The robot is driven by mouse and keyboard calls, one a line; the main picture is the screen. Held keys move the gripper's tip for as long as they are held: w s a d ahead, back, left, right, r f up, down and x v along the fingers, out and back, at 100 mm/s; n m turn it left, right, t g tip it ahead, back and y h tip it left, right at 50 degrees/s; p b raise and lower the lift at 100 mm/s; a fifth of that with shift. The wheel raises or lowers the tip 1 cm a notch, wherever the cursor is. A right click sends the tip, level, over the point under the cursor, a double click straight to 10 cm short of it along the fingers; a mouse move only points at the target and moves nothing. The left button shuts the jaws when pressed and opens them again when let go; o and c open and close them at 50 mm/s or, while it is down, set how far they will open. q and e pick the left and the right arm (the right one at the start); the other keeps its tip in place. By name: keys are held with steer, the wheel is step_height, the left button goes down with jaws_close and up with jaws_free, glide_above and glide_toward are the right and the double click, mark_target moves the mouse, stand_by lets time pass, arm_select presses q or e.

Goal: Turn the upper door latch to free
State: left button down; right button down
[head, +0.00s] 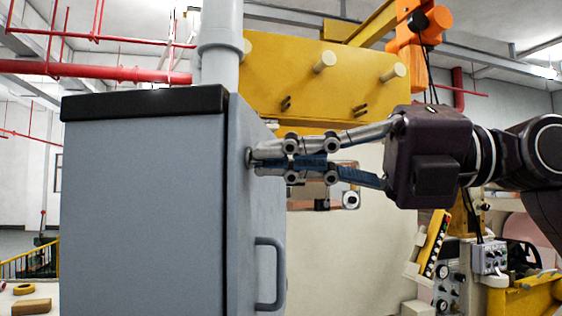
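A grey cabinet (145,210) with a black top stands on the left. Its door (262,215) faces right and looks closed against the body. The upper door latch (249,156) shows only as a small dark round part near the top of the door; the rest is hidden by my fingers. My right gripper (257,163) reaches in from the right, its fingertips close together at the latch, and looks shut on it. The latch's exact angle cannot be seen. My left gripper is not in view.
A grey D-shaped door handle (268,274) sticks out below the latch. A grey pipe (219,45) rises behind the cabinet. Yellow machinery (325,75) stands behind my gripper, and a control panel (450,285) is at lower right.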

steer(key=n+b, duration=0.1)
steer(key=n, duration=1)
steer(key=shift+n, duration=0.4)
stand_by(0.3)
steer(key=c, duration=2.2)
jaws_free()
steer(key=shift+o, duration=0.2)
steer(key=s+d, duration=0.1)
steer(key=d, duration=1.1)
steer(key=shift+s, duration=0.3)
